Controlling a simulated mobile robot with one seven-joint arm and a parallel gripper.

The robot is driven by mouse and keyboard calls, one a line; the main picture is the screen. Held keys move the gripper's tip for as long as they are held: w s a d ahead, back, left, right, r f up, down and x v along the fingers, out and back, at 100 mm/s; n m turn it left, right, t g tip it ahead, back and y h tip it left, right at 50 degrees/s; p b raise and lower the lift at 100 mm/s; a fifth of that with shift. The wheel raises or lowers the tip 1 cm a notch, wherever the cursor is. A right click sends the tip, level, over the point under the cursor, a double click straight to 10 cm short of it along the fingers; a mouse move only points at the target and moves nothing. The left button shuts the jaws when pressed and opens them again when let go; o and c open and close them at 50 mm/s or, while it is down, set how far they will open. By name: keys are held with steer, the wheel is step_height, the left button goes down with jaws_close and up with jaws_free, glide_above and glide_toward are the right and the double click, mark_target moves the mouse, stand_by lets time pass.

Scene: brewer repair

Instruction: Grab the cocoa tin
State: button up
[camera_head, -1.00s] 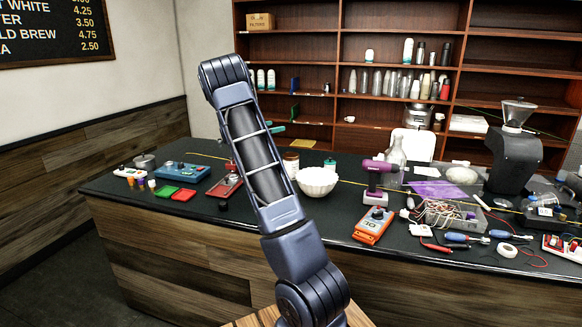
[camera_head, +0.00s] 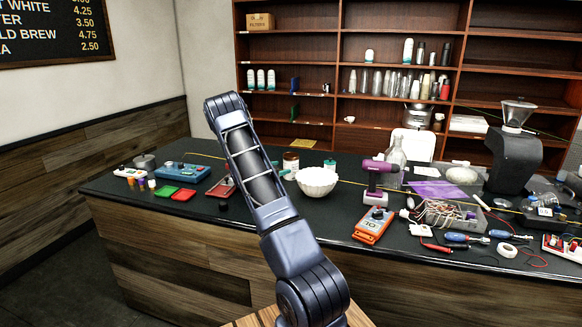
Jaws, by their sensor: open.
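A tin with a brown-red lid and pale label (camera_head: 291,160), which looks like the cocoa tin, stands on the dark counter behind the white bowl. Its lettering is too small to read. My gripper (camera_head: 281,168) is mostly hidden behind my own arm. Its teal fingertips show beside the arm, at the tin's left and lower front, open. I cannot tell whether they touch the tin.
The white fluted bowl (camera_head: 317,182) stands close in front and to the right. A small jar with a teal lid (camera_head: 330,164) is right of the tin.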

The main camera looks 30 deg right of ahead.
mark_target(291, 164)
steer(key=shift+w+d, duration=0.25)
steer(key=shift+d, duration=1)
steer(key=shift+w+d, duration=0.25)
steer(key=shift+d, duration=1)
steer(key=shift+w+d, duration=0.25)
steer(key=shift+d, duration=1)
steer(key=shift+r, duration=0.1)
steer(key=c, duration=1.3)
